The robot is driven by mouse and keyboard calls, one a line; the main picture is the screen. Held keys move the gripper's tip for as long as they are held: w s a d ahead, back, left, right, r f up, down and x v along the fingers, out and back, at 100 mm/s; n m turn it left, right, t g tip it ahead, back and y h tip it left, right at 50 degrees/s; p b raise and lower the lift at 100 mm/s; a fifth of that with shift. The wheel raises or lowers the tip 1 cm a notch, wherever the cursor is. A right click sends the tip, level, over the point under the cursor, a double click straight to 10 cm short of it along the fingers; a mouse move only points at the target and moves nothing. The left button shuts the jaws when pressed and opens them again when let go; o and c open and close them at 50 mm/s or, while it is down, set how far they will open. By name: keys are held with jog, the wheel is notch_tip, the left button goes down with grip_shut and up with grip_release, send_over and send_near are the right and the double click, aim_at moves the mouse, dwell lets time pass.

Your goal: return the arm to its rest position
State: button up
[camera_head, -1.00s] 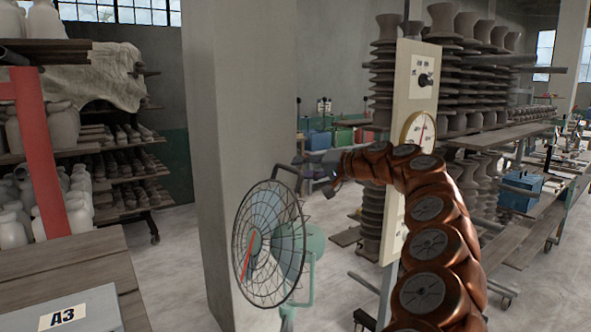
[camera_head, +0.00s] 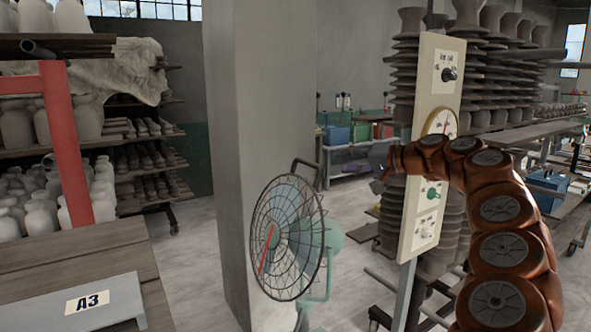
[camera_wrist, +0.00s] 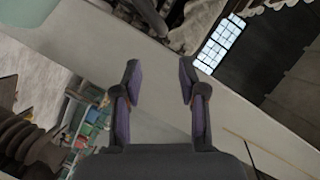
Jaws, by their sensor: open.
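My copper-coloured arm (camera_head: 503,208) rises from the lower right and bends left at the top. My gripper (camera_head: 383,160) is at its far end, in front of the panel's left edge in the picture; it is small there. In the wrist view my gripper (camera_wrist: 158,82) shows two dark fingers with purple pads, spread apart with nothing between them. The wrist view is tilted, with a pale pillar-like surface (camera_wrist: 255,110) behind the fingers and a window (camera_wrist: 220,44) beyond.
A pale control panel (camera_head: 440,80) with knobs and a dial stands behind my arm. A caged fan (camera_head: 288,238) stands left of it, before a grey pillar (camera_head: 262,130). A wooden table (camera_head: 70,260) with an A3 sign (camera_head: 87,302) is at left. Open floor (camera_head: 190,255) lies between.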

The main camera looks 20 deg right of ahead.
jog(key=s+a+f+n+g+y, duration=0.1)
jog(key=s+a+n+g, duration=0.25)
jog(key=a, duration=0.85)
jog(key=s+a+f+n+g+y, duration=0.1)
jog(key=s+a+n+g, duration=0.3)
jog(key=a, duration=0.9)
jog(key=s+a+f+g+h, duration=0.2)
jog(key=s+a+f+h, duration=0.1)
jog(key=s+a+f, duration=0.65)
jog(key=s+d+f+g+h, duration=0.3)
jog(key=s+f, duration=0.6)
jog(key=s, duration=0.4)
jog(key=s+d+f+m+g+h, duration=0.1)
jog(key=s+d+f+g+h, duration=0.2)
jog(key=s+d+f, duration=0.3)
jog(key=s+f, duration=0.4)
jog(key=s, duration=0.4)
jog(key=shift+f, duration=0.25)
jog(key=shift+d+m, duration=0.1)
jog(key=shift+m, duration=0.15)
